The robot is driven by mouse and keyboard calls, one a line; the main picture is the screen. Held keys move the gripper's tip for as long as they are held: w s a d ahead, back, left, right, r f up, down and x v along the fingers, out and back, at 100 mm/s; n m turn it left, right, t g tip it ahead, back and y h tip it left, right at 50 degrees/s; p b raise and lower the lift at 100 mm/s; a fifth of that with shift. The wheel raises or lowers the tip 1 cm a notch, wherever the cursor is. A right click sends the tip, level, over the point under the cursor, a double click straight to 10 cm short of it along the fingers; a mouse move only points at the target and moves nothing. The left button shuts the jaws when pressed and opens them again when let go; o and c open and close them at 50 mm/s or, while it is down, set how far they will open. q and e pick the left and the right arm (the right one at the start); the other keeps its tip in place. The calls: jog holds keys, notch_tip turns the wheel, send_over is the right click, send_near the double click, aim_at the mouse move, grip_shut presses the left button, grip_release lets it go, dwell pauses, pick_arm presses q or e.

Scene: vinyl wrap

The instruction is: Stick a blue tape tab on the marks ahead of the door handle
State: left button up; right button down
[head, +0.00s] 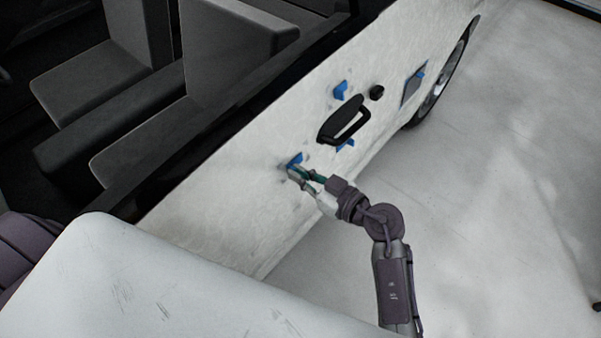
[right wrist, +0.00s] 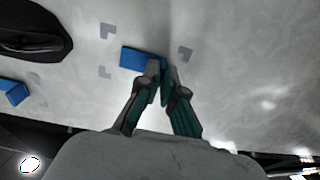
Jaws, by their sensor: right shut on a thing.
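The black door handle (head: 344,121) is on the white car door (head: 240,185); part of it also shows at the upper left of the right wrist view (right wrist: 35,30). My right gripper (head: 291,171) is at the door, left of the handle in the head view. It is shut on a blue tape tab (head: 295,159), which lies at or against the door surface. In the right wrist view the tab (right wrist: 138,59) sticks out left of the fingertips, among grey corner marks (right wrist: 106,31). The fingers hide part of the tab. Contact with the door is unclear. My left gripper is out of view.
Other blue tabs sit above the handle (head: 340,90) and below it (head: 346,145). The floor (head: 500,200) on the right is clear.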

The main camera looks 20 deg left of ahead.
jog(key=shift+a+r+p, duration=0.1)
jog(key=shift+r+p, duration=0.1)
jog(key=shift+p, duration=0.15)
dwell(1.2)
jog(key=c, duration=1.2)
grip_release()
jog(key=shift+f, duration=0.1)
jog(key=shift+c, duration=0.2)
